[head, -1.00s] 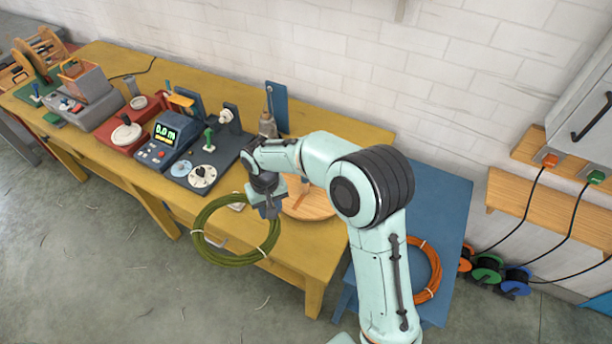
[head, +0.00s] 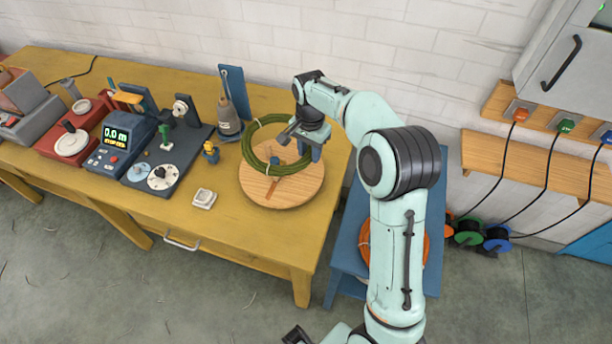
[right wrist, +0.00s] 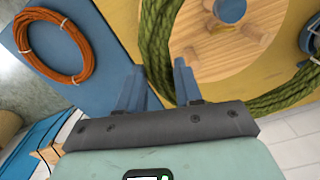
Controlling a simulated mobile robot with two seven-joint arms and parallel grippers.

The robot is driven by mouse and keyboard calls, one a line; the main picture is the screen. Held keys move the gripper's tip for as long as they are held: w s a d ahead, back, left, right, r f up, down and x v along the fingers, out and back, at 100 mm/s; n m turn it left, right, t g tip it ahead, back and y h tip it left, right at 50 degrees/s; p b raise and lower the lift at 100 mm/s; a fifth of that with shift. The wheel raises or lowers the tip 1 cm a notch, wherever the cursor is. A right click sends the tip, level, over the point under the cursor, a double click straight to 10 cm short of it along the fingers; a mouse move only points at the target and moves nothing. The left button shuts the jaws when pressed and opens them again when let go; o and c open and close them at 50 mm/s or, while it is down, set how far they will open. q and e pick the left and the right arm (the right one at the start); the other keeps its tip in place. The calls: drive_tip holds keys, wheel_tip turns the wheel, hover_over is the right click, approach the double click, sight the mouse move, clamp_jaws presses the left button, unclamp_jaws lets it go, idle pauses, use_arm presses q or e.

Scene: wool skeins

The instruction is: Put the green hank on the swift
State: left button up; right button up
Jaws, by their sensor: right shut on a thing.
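The green hank (head: 250,180) is a wide ring over the swift, a round wooden disc (head: 290,198) with a hub and wooden arms, at the right end of the yellow table. My right gripper (head: 316,150) is shut on the hank's right side. In the right wrist view the gripper's fingers (right wrist: 158,85) are near the swift's blue hub knob (right wrist: 228,10), and the green strands (right wrist: 283,96) curve around the hub. I cannot tell whether the hank touches the disc or hangs just above it. My left gripper is not clearly seen.
An orange hank (right wrist: 52,45) lies on the blue side table (head: 345,255).

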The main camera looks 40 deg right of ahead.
sight(309, 182)
wheel_tip(309, 182, down, 11)
drive_tip(key=shift+b, duration=0.4)
drive_tip(key=shift+f, duration=0.1)
drive_tip(key=o, duration=1.1)
drive_tip(key=shift+r, duration=0.25)
wheel_tip(309, 182, up, 12)
drive_tip(key=shift+f+p, duration=0.1)
drive_tip(key=shift+p, duration=0.5)
